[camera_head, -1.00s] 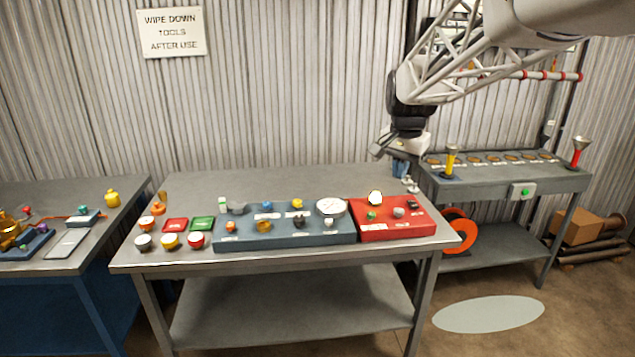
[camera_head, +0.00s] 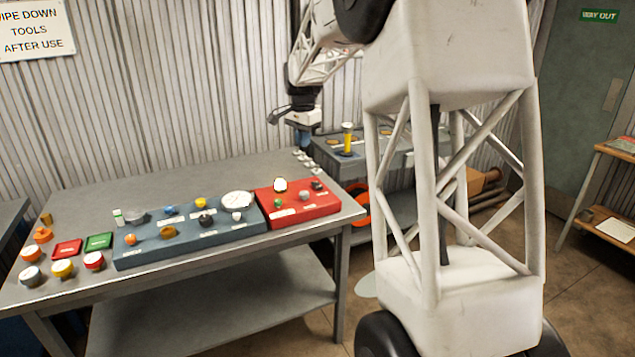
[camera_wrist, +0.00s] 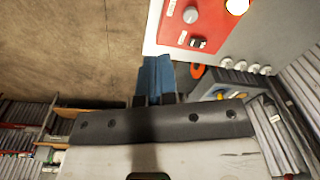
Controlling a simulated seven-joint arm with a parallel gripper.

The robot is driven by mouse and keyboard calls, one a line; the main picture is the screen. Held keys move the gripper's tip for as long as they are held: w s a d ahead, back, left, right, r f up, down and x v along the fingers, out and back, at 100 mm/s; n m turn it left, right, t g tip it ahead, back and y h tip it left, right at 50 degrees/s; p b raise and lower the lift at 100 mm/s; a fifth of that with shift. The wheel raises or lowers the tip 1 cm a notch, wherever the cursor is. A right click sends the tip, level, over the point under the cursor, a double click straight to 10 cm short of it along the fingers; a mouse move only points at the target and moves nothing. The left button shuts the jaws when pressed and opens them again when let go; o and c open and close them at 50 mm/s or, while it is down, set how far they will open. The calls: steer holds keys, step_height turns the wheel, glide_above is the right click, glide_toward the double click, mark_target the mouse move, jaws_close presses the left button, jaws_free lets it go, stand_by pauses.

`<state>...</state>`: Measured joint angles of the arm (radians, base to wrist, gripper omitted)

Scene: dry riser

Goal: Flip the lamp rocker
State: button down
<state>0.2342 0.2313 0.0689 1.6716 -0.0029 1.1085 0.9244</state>
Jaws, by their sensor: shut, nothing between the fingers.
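The red panel box (camera_head: 318,206) sits at the right end of the workbench. It carries a bright white lamp (camera_head: 280,185), a green button (camera_head: 278,205), a grey knob (camera_head: 303,195) and a small dark rocker (camera_head: 316,185) near its back right corner. In the wrist view the rocker (camera_wrist: 198,43) lies below the grey knob (camera_wrist: 191,15), with a white label beside it. Which way it is tipped is too small to tell. My gripper (camera_wrist: 155,70) has blue fingers, shut and empty. In the head view my gripper (camera_head: 302,143) hangs beyond the bench's back right corner, apart from the rocker.
A blue-grey panel (camera_head: 190,240) with knobs and a round dial (camera_head: 237,202) adjoins the red box. Small white-topped pegs (camera_head: 303,158) stand at the bench's right edge. A side table with a yellow funnel-like post (camera_head: 347,138) is behind. The bench's back left is clear.

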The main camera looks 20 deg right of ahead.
mark_target(316, 185)
steer(key=w+d+f+m, duration=0.4)
steer(key=w+d+f, duration=0.6)
steer(key=w+d, duration=0.2)
steer(key=w, duration=0.2)
steer(key=shift+w+m+g, duration=0.3)
steer(key=shift+w+m, duration=0.1)
steer(key=shift+f, duration=0.25)
step_height(316, 185, down, 14)
steer(key=shift+r, duration=0.15)
stand_by(0.4)
steer(key=shift+f, duration=0.2)
stand_by(0.4)
steer(key=shift+w+r, duration=0.15)
steer(key=shift+w+r, duration=0.2)
steer(key=shift+w, duration=0.25)
steer(key=shift+w, duration=0.1)
